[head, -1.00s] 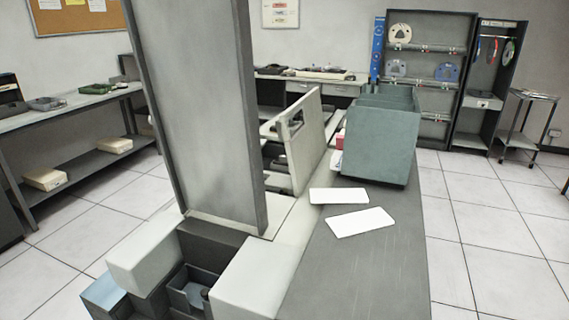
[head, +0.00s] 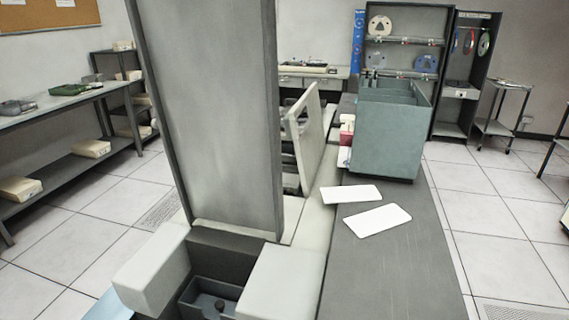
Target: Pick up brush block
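I cannot make out with certainty which thing is the brush block. A small dark knob (head: 217,305) shows in a dark grey recessed tray (head: 192,290) at the bottom of the head view, cut off by the lower edge. A small red and white item (head: 346,138) stands beside the left side of the teal bin, partly hidden by the open pale panel. Neither of my grippers is in view.
A tall grey panel (head: 205,110) blocks the middle left. Pale blocks (head: 285,280) flank the tray. An open pale panel (head: 312,140) stands behind. Two white cards (head: 376,220) lie before a teal bin (head: 385,140) on the dark counter (head: 395,275).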

